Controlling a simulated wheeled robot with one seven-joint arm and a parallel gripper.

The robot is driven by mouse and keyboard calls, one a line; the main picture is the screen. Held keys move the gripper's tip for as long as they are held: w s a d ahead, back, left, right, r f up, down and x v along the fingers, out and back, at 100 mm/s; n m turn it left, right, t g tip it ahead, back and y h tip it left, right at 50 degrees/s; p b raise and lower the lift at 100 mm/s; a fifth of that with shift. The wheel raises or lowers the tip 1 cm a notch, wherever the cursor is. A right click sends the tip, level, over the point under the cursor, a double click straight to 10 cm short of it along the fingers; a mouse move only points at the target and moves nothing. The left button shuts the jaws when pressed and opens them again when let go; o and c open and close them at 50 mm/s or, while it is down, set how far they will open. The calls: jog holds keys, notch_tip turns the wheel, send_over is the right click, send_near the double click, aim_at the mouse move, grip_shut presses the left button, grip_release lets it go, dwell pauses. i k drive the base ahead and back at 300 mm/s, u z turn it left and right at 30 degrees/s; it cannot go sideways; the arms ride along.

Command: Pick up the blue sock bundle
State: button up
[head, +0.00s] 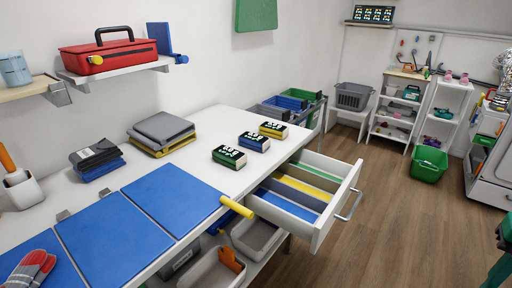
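The blue sock bundle (254,143) appears to be the small blue and black block with white marks on the white worktop. It sits between a similar green one (229,157) nearer and a yellow one (273,130) farther back, with gaps between them. My gripper is not recognisable in this view. Only a dark green and black part shows, cut off at the lower right edge, and I cannot tell what it is. Nothing is seen touching the blue bundle.
An open drawer (343,192) with green, yellow and blue strips inside juts out right of the bundles. A yellow cylinder (237,207) overhangs the worktop's front edge. Blue mats (172,199), folded dark cloths (95,160) and a grey-yellow stack (161,130) lie left.

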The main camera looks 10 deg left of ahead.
aim_at(260, 143)
jog(key=k, duration=1.1)
jog(key=z, duration=0.7)
jog(key=i, duration=1.55)
jog(key=u, duration=0.4)
jog(key=i, duration=0.95)
jog(key=u, duration=0.65)
